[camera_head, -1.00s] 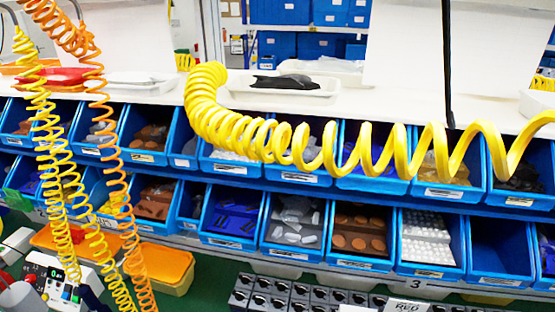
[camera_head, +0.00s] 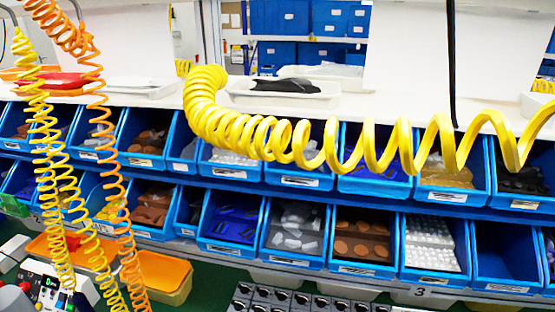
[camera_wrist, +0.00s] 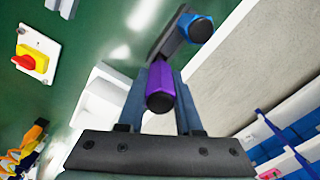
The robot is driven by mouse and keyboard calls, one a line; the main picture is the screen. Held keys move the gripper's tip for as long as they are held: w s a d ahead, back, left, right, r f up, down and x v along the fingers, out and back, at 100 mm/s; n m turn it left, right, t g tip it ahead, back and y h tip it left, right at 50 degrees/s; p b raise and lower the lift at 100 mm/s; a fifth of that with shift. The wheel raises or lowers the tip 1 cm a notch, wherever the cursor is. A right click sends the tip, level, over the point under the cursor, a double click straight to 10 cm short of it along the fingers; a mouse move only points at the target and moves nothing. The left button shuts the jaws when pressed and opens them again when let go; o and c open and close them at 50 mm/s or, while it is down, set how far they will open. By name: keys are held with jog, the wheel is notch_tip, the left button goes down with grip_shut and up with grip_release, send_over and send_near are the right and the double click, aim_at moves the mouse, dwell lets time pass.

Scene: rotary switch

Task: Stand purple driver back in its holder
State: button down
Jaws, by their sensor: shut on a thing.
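In the wrist view, the purple driver (camera_wrist: 160,86) is between the jaws of my gripper (camera_wrist: 162,100), which is shut on it. Its dark round end faces the camera, and its far end is hidden. Just beyond it is a grey holder bar (camera_wrist: 171,36), with a blue-ended driver (camera_wrist: 199,29) at its upper right. I cannot tell whether the purple driver touches the holder. The head view shows neither the gripper nor the drivers.
A red and yellow rotary switch (camera_wrist: 29,61) is on a white plate at the wrist view's left. Blue bins (camera_head: 233,219) line the shelves in the head view. A yellow coiled hose (camera_head: 260,136) hangs before them. A control box (camera_head: 42,285) is at lower left.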

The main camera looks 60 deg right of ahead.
jog(key=shift+f+b, duration=1.5)
jog(key=shift+f, duration=0.55)
jog(key=c, duration=0.5)
grip_release()
jog(key=shift+r, duration=0.1)
notch_tip(320, 180, up, 13)
jog(key=shift+f+b, duration=0.1)
jog(key=shift+b, duration=0.25)
